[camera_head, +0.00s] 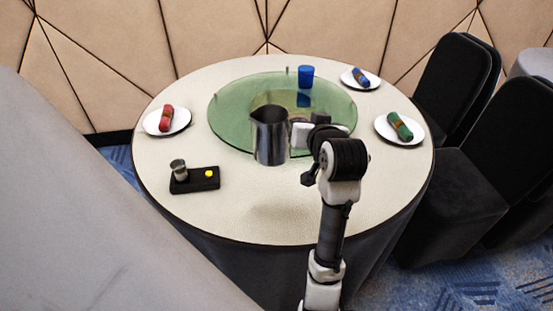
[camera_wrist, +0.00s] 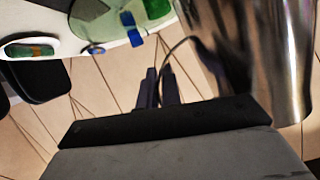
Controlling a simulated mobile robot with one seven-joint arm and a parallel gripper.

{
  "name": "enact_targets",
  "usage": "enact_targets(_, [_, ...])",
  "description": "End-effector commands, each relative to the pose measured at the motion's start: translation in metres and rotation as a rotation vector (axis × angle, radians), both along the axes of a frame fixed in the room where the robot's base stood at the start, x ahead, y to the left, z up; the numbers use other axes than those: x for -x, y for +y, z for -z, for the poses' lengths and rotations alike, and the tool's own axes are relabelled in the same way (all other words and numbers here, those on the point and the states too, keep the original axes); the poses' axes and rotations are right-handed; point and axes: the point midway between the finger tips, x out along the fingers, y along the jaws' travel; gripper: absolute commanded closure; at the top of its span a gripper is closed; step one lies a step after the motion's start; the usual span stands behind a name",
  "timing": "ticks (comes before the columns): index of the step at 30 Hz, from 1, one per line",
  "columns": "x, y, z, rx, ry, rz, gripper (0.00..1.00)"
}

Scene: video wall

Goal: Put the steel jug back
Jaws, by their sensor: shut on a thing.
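The steel jug (camera_head: 269,136) is upright in front of the green glass turntable's near edge in the head view, and a shadow shows on the tablecloth below it. My gripper (camera_head: 297,134) is at its right side, shut on its handle. In the wrist view the jug (camera_wrist: 265,50) fills the upper right, and my gripper's fingers (camera_wrist: 158,88) are close together at the handle. The jug's body partly hides the glass turntable (camera_head: 230,107). A black tray (camera_head: 207,185) lies at the table's left front, with a small metal cup (camera_head: 179,169) and a yellow thing (camera_head: 209,173) on it.
A blue cup (camera_head: 306,76) stands on the turntable's far side. White plates with rolled napkins lie at the left (camera_head: 182,122), back right (camera_head: 373,80) and right (camera_head: 384,130). The front of the round table (camera_head: 280,220) is clear. Black chairs (camera_head: 470,190) stand at the right.

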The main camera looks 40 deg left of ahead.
Motion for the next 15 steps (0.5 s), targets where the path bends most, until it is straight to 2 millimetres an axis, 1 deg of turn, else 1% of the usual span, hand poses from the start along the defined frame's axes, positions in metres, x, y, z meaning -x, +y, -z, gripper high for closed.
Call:
enact_targets(2, [0.009,0.003,-0.005,-0.003,-0.001,-0.029,1.00])
enact_targets(5, [0.015,0.005,0.000,-0.002,0.003,-0.048,1.00])
enact_targets(8, [0.016,0.005,0.015,-0.001,0.008,-0.052,1.00])
enact_targets(15, [0.016,0.005,0.069,0.000,0.010,-0.051,1.00])
